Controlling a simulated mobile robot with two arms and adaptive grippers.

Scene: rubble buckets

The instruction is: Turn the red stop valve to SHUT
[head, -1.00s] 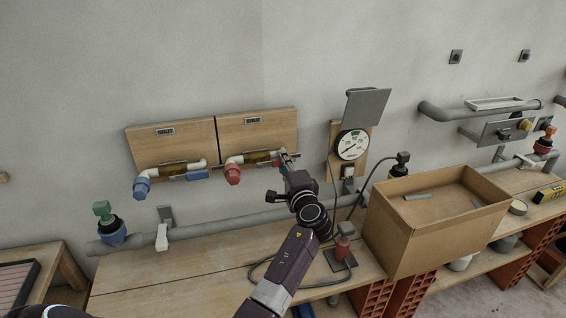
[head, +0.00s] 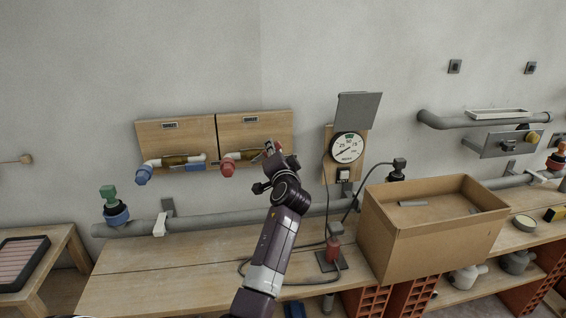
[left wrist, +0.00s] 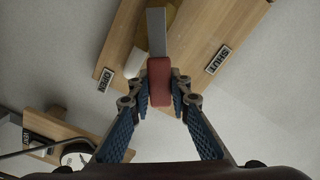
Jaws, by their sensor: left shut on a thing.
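The red stop valve (head: 228,167) is on the right-hand wooden board on the wall, with a red end on its pipe. My left gripper (head: 271,149) is at the right part of this valve in the head view. In the left wrist view my left gripper (left wrist: 160,92) is shut on the red lever handle (left wrist: 159,78). The grey lever arm (left wrist: 156,30) runs from the handle to the brass body. The handle lies between an OPEN plate (left wrist: 104,80) on the left and a SHUT plate (left wrist: 218,60) on the right. My right gripper is not in view.
A blue valve (head: 144,175) is on the board to the left. A pressure gauge (head: 347,147) with a raised grey flap stands right of the red valve. A large cardboard box (head: 405,245) is on the bench (head: 165,275) to the right. The bench's left part is mostly clear.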

